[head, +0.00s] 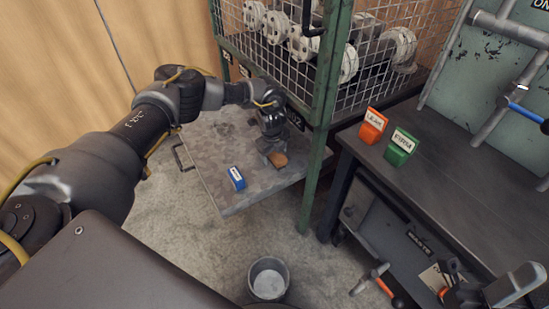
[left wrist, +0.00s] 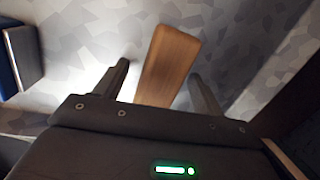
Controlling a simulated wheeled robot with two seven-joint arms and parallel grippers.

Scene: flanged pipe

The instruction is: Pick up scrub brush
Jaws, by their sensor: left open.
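The scrub brush shows as a brown wooden block (head: 279,159) on a grey metal shelf (head: 215,165) in the head view. My left gripper (head: 271,150) is over the shelf, right at the brush, and hides part of it. In the left wrist view the brush's long brown top (left wrist: 170,62) lies between the two fingers of my left gripper (left wrist: 159,70), which are apart. A gap shows on each side of the brush. Its near end is hidden by the gripper body, and its bristles do not show. My right gripper is not in view.
A blue labelled block (head: 236,178) stands on the shelf left of the brush. A green post (head: 320,130) of the wire cage rises close to the right. A bucket (head: 268,279) stands on the floor. Orange (head: 373,126) and green (head: 401,147) blocks stand on the bench.

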